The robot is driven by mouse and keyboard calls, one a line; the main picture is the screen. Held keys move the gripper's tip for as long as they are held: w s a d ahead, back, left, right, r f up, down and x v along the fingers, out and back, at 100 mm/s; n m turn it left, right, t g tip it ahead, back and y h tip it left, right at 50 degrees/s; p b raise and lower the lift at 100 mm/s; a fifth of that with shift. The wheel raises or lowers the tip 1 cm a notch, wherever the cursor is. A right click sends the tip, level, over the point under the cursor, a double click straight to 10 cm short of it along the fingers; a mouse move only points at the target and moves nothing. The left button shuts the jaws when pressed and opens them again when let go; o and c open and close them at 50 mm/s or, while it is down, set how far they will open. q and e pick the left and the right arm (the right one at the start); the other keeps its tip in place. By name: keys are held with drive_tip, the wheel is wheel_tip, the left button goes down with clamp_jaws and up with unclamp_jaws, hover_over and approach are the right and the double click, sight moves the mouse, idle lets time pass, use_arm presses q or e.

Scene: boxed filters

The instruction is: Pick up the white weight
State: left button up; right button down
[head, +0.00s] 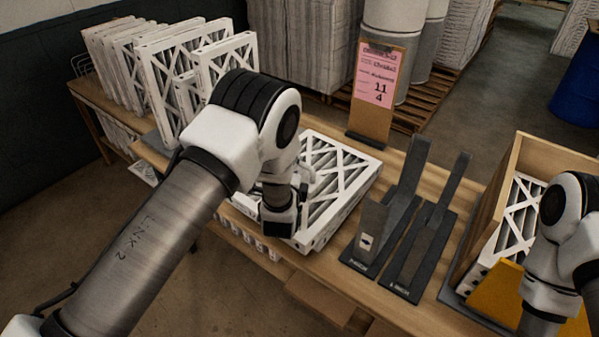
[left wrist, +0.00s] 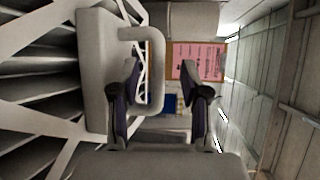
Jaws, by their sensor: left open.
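The white weight (left wrist: 97,75) is a pale block with a loop handle, on the left of the left wrist view beside the white lattice of a filter. In the head view, a pale part that seems to be the weight shows on the flat filter (head: 345,170), mostly hidden by my left arm. My left gripper (left wrist: 159,74) is open. Its fingers stand on either side of the handle's outer bar, one appearing within the loop; contact cannot be told. My right arm shows at the right of the head view, but its gripper is out of sight.
Several filters (head: 225,62) stand upright at the back left. A pink sign (head: 375,78) stands behind the flat filter. Dark metal stands (head: 405,215) and a wooden box (head: 490,215) holding filters are to the right on the wooden table.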

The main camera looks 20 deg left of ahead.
use_arm(q)
drive_tip(key=x, duration=0.4)
drive_tip(key=shift+f+p, duration=0.3)
drive_tip(key=shift+p, duration=0.05)
drive_tip(key=shift+s+r, duration=0.1)
drive_tip(key=shift+s, duration=0.05)
drive_tip(key=shift+c, duration=0.4)
drive_tip(key=shift+s+r, duration=0.1)
clamp_jaws()
drive_tip(key=shift+w, duration=0.2)
drive_tip(key=shift+r, duration=0.15)
